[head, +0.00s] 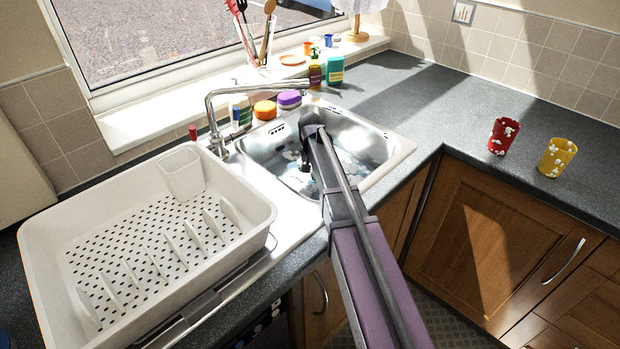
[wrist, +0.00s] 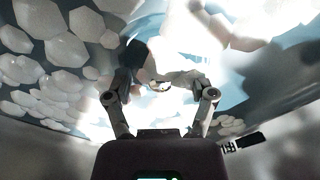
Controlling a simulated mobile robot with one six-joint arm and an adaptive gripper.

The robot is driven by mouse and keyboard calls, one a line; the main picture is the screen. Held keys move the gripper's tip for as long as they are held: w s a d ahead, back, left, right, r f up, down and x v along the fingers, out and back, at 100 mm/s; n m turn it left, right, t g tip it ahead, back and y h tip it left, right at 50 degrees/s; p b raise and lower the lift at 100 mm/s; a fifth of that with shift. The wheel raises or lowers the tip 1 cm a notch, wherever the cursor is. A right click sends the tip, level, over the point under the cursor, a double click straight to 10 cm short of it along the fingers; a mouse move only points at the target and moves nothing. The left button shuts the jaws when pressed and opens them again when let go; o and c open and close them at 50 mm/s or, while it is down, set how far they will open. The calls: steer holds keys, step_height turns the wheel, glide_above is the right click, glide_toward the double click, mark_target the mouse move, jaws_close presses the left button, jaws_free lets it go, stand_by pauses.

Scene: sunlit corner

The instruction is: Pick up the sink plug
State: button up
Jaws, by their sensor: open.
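My gripper (wrist: 163,86) is down inside the metal sink (head: 376,140), with its two fingers spread in the wrist view. My arm hides part of the basin in the head view. Between and just beyond the fingertips, the wrist view shows a small dark and pale shape against bright glare. It may be the sink plug, but I cannot tell for sure, nor whether a finger touches it. White and blue foam-like patches cover the sink floor around it. I cannot pick out the plug in the head view.
The tap (head: 213,112) arches over the sink's back left. A white dish rack (head: 45,250) stands left. A purple-lidded tub (head: 289,99), an orange one (head: 265,110) and bottles line the back. A red cup (head: 503,136) and yellow cup (head: 557,158) stand on the right worktop.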

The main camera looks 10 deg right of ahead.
jaws_close()
stand_by(0.3)
steer(key=shift+s+d+r+p, duration=0.3)
steer(key=shift+s+r+p, duration=0.2)
steer(key=shift+r+p, duration=0.15)
steer(key=s+d+r+p, duration=0.6)
steer(key=s+d, duration=0.1)
steer(key=s, duration=0.3)
steer(key=shift+s+r+p, duration=0.35)
steer(key=shift+d+r, duration=0.1)
steer(key=shift+r, duration=0.05)
step_height(320, 180, up, 11)
steer(key=p, duration=1.1)
stand_by(0.9)
stand_by(0.5)
